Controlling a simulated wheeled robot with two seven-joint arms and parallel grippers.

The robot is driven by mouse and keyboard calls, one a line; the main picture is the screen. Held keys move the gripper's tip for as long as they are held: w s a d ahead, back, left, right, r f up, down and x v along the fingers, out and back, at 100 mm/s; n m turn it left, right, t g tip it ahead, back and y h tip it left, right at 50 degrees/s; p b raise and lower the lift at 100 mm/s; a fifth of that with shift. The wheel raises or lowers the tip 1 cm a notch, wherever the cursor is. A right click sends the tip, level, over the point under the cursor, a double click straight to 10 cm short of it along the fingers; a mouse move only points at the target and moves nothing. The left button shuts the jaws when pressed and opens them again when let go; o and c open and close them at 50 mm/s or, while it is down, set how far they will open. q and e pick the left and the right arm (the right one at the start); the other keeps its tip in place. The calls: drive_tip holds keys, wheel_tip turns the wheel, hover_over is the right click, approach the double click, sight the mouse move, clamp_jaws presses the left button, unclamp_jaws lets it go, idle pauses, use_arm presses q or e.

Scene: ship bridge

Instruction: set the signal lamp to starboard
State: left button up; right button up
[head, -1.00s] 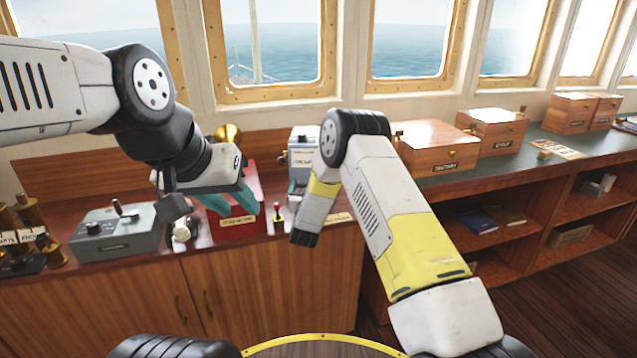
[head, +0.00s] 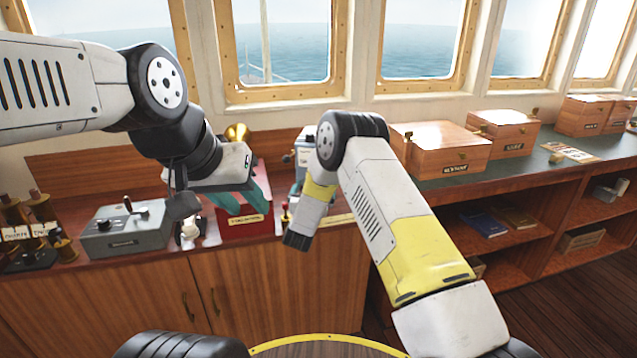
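A grey box (head: 112,240) with an upright lever (head: 128,205) and a dark knob stands on the counter at left; its label is too small to read. A second grey-blue box (head: 303,151) stands farther back, partly hidden by my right arm. I cannot tell which of them is the signal lamp.
Brass items (head: 40,225) on a dark stand are at the far left. A small white-topped item (head: 190,232) stands between the grey box and the red box. Wooden boxes (head: 440,150) line the green-topped counter (head: 550,140) at right, above open shelves.

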drive_tip(key=s, duration=0.6)
drive_tip(key=shift+a, duration=0.3)
drive_tip(key=shift+s, duration=0.1)
wheel_tip(320, 180, up, 11)
drive_tip(key=w+d+g+y, duration=0.2)
drive_tip(key=s+d+r+n+g+y, duration=0.1)
drive_tip(key=s+d+r+g+y, duration=0.1)
drive_tip(key=s+r, duration=0.25)
drive_tip(key=s+d+r+g+y, duration=0.1)
drive_tip(key=s+d+r, duration=0.2)
drive_tip(key=r, duration=0.3)
drive_tip(key=s+d+g, duration=0.2)
drive_tip(key=s+d, duration=0.2)
drive_tip(key=s, duration=0.7)
drive_tip(key=s+d+r+g, duration=0.1)
drive_tip(key=s+d, duration=0.4)
drive_tip(key=s, duration=0.6)
drive_tip(key=s+d+r+g+h, duration=0.1)
drive_tip(key=s+d+g, duration=0.2)
drive_tip(key=s, duration=0.9)
drive_tip(key=shift+d+r+n+g, duration=0.25)
drive_tip(key=shift+d+n+g, duration=0.15)
drive_tip(key=shift+d, duration=0.5)
